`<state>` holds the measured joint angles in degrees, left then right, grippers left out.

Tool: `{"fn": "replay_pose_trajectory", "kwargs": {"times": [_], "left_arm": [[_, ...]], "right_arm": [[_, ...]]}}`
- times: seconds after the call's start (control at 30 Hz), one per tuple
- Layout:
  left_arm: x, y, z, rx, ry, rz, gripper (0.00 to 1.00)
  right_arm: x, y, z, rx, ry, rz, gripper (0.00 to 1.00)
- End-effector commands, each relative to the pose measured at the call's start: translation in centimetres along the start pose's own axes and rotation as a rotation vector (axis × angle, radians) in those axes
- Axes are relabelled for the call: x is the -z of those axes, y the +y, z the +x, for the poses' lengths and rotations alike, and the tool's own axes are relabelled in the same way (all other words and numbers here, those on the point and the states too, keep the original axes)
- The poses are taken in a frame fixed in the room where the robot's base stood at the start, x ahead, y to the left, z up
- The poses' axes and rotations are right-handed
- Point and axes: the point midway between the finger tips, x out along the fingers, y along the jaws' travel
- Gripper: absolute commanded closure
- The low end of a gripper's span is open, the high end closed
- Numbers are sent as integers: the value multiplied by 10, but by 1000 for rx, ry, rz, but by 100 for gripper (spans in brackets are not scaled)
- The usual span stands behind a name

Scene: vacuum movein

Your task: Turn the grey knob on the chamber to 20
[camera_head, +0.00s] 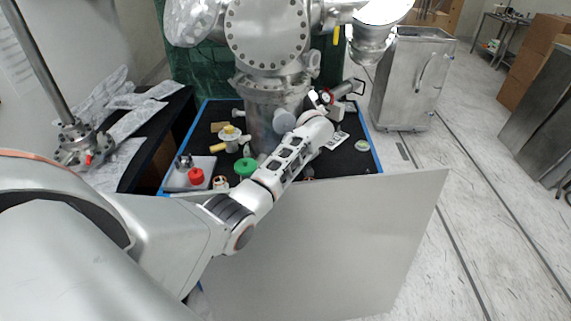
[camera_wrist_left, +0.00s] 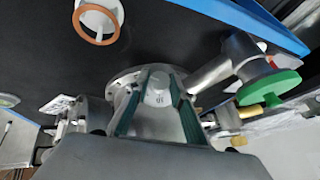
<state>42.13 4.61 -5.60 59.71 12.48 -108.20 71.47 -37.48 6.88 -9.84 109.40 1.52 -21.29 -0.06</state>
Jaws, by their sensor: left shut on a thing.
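The steel chamber (camera_head: 268,40) stands in the upper middle of the head view. In the left wrist view a small light-grey knob (camera_wrist_left: 158,90) with a dark mark, not readable, sits between the two fingers of my left gripper (camera_wrist_left: 157,103). The fingers lie along both sides of it, and the gripper is shut on it. A round metal flange is partly visible behind the knob. In the head view my left arm reaches up to the chamber's base, and I cannot make out its fingers there. My right gripper is in neither view.
A green handwheel (camera_head: 245,167) and a red-capped part (camera_head: 196,176) are on the dark, blue-edged table. The green handwheel is right of my fingers in the wrist view (camera_wrist_left: 270,88). A ring with a copper-coloured rim (camera_wrist_left: 97,22) is at upper left. A steel cabinet (camera_head: 410,80) stands right.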

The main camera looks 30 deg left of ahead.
Motion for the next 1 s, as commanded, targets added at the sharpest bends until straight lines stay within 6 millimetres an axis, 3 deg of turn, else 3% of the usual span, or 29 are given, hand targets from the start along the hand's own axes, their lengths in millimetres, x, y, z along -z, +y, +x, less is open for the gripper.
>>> {"fn": "replay_pose_trajectory", "kwargs": {"times": [0.67, 0.7, 0.77, 1.0], "left_arm": [[0, 0, 0, 43, 1, 48, 98], [0, 0, 0, 43, 1, 48, 72], [0, 0, 0, 43, 1, 48, 60], [0, 0, 0, 42, 1, 47, 60]], "right_arm": [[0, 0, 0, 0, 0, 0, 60], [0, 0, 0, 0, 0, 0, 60], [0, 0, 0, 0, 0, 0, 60], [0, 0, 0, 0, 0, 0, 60]]}}
